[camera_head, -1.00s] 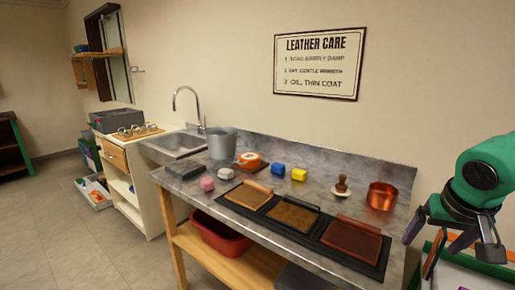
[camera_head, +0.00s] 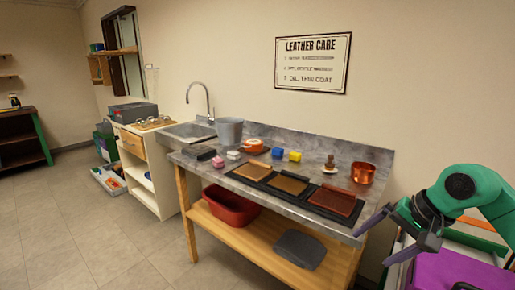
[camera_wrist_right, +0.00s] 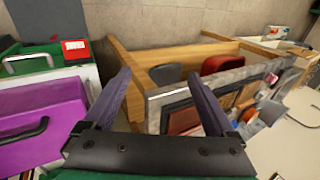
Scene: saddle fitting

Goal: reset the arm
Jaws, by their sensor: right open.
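My right gripper (camera_head: 388,238) is at the right of the head view, in front of the workbench's right end. Its two fingers are spread with nothing between them. The right wrist view shows the same open gripper (camera_wrist_right: 160,98), with the bench beyond its fingers and a purple drawer front to the left. The green right arm (camera_head: 470,190) reaches in from the right edge. My left gripper is in neither current view.
The grey workbench (camera_head: 225,182) holds leather panels in a black tray, a copper pot (camera_head: 363,173), a bucket (camera_head: 229,131) and small blocks. A red basin (camera_head: 231,207) sits on its lower shelf. A purple drawer (camera_head: 455,272) is at lower right.

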